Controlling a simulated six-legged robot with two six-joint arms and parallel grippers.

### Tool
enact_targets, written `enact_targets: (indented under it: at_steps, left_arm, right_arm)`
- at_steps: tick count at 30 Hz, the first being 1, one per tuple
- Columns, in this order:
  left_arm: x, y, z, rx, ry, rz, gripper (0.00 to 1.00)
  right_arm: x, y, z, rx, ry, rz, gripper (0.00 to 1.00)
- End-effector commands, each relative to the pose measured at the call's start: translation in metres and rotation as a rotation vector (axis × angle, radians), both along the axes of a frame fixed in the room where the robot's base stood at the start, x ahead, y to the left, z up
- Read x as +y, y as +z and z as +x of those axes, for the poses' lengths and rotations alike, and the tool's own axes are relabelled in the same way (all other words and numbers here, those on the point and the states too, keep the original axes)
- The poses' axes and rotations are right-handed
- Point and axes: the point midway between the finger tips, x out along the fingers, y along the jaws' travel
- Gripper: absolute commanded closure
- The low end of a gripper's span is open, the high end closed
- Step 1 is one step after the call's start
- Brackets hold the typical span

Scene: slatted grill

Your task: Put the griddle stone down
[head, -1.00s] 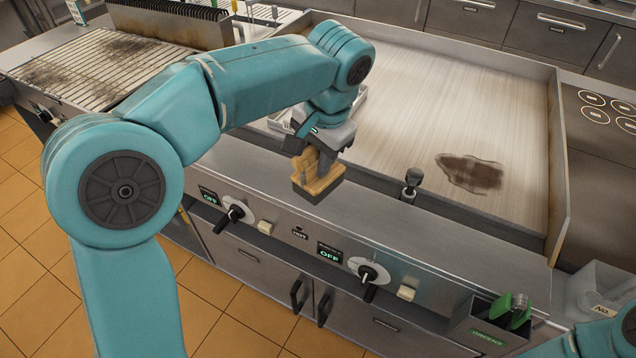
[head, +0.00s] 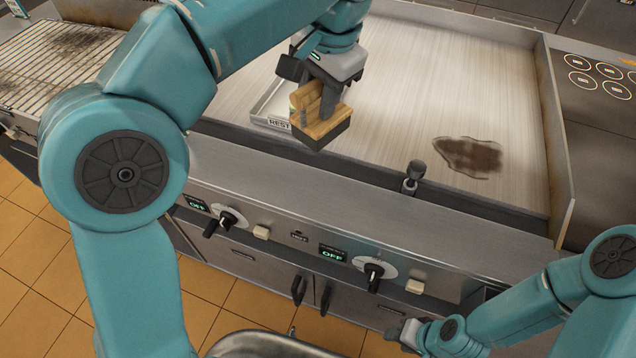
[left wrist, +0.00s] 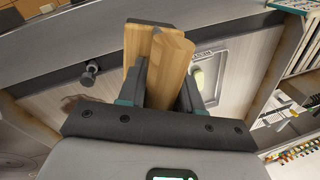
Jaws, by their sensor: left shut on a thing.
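The griddle stone (head: 322,128), a dark block with a wooden handle, hangs from my left gripper (head: 326,92) in the head view. The gripper is shut on the handle. The stone appears held above the front part of the griddle plate (head: 400,110), beside a shallow tray marked REST (head: 272,122). In the left wrist view the wooden handle (left wrist: 158,62) sits between the two fingers, and the tray (left wrist: 232,60) shows to the right of it. My right gripper (head: 405,333) is low at the right front; its jaws are too small to read.
A dark burnt patch (head: 468,155) marks the plate at the right. A short dark post (head: 413,176) stands at the plate's front edge. A slatted grill (head: 55,65) lies at the left. Knobs (head: 372,272) stick out from the front panel. The plate's middle is clear.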

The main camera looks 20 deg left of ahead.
Motion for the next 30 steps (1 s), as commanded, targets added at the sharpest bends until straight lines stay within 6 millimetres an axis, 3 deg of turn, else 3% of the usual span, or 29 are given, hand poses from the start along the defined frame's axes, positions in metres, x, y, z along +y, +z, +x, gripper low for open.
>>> enact_targets:
  at_steps: [6,15,30]
  left_arm:
    - [-0.004,-0.057,-0.003,0.005,-0.004,0.002,0.90]
    - [-0.003,-0.134,-0.001,0.003,-0.003,0.002,0.90]
    - [-0.001,-0.194,0.002,0.000,-0.004,0.001,0.90]
  right_arm:
    - [0.000,-0.014,0.000,0.001,0.000,0.000,0.57]
    - [0.000,-0.018,0.000,0.000,0.000,0.000,0.57]
    - [0.000,-0.017,0.000,0.000,0.000,0.000,0.57]
